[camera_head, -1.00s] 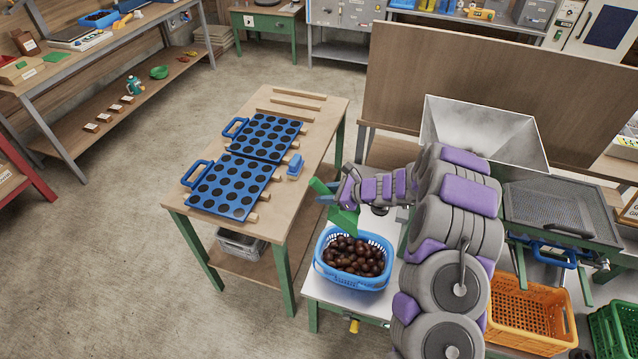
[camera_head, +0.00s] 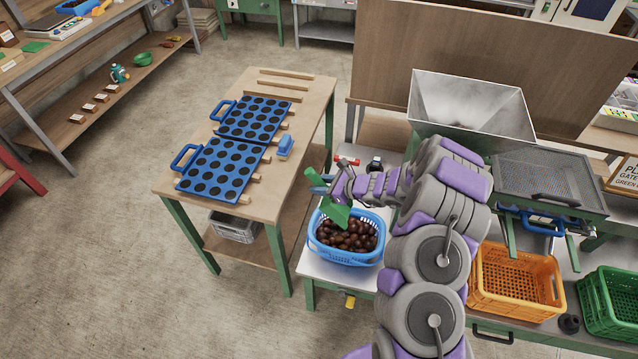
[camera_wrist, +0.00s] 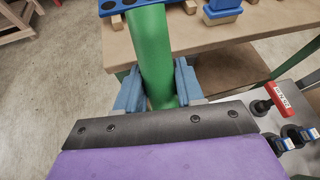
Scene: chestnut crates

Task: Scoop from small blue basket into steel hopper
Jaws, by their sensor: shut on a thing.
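The small blue basket (camera_head: 345,255) stands on the white-topped table, holding many dark brown chestnuts (camera_head: 348,236). My gripper (camera_head: 326,187) is above the basket's far left side. In the wrist view my gripper (camera_wrist: 157,85) has its two blue-grey fingers shut on a green scoop (camera_wrist: 150,50). The green scoop (camera_head: 334,212) hangs tilted over the basket's rim in the head view; whether it touches the chestnuts I cannot tell. The steel hopper (camera_head: 470,105) stands at the back right, past my arm. A small dark patch shows low inside it.
A wooden table (camera_head: 300,100) with two blue hole trays (camera_head: 215,170) and a blue block (camera_head: 286,146) stands to the left. A mesh-topped tray (camera_head: 550,182), an orange crate (camera_head: 515,285) and a green crate (camera_head: 615,300) are at the right. A red-handled tool (camera_wrist: 282,98) lies near my gripper.

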